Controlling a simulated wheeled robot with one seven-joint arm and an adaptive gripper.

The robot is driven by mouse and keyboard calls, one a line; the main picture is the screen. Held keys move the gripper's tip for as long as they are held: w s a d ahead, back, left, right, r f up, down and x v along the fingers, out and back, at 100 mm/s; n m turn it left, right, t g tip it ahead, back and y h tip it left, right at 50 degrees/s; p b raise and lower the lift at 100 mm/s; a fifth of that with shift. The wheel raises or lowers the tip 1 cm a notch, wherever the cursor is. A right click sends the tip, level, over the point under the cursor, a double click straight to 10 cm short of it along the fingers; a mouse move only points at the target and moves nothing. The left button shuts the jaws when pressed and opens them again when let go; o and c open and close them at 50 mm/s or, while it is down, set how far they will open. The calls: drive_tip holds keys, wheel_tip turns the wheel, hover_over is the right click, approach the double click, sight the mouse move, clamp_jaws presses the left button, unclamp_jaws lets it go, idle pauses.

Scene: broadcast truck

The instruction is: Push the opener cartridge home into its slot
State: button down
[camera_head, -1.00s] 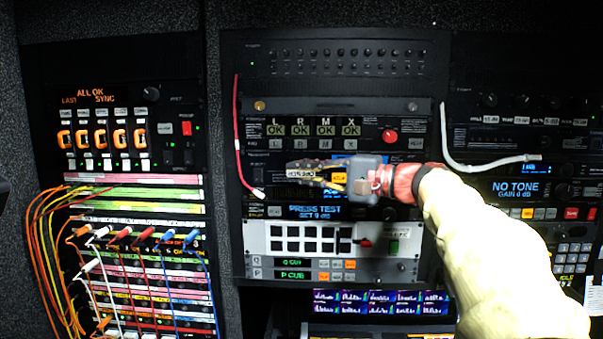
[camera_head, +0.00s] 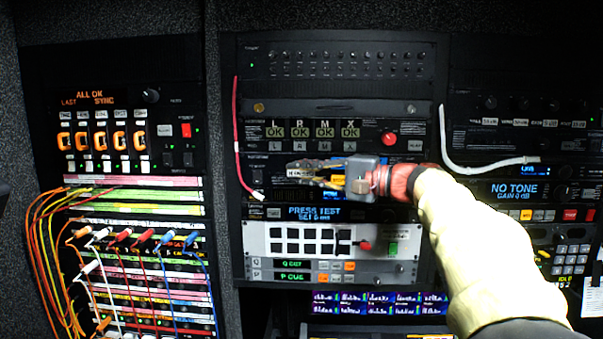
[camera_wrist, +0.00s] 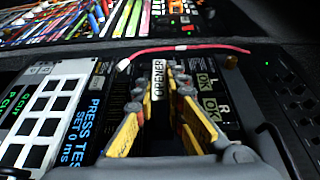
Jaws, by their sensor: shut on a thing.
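The opener cartridge (camera_wrist: 158,80) shows in the wrist view as a pale label reading "OPENER" between my fingertips. In the head view the opener cartridge (camera_head: 298,172) is a small pale label at the tips of my fingers, at the middle rack's dark unit. My gripper (camera_head: 304,171) is shut on it, reaching in from the right; in the wrist view my gripper (camera_wrist: 166,79) shows its yellow-padded fingers on either side. The slot is hidden behind the cartridge and fingers, and I cannot tell how deep the cartridge sits.
A red cable (camera_head: 238,140) hangs left of my gripper, its pale plug end close by. Above are the "OK" displays (camera_head: 312,130) and a red knob (camera_head: 389,138). Below are the "PRESS TEST" display (camera_head: 315,213) and a white button panel (camera_head: 262,240). Patch cords (camera_head: 125,237) fill the left rack.

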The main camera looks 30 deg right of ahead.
drive_tip(key=shift+w+d, duration=0.4)
drive_tip(key=shift+w, duration=0.15)
drive_tip(key=c, duration=1.8)
unclamp_jaws()
drive_tip(key=shift+o, duration=0.2)
drive_tip(key=v, duration=1.2)
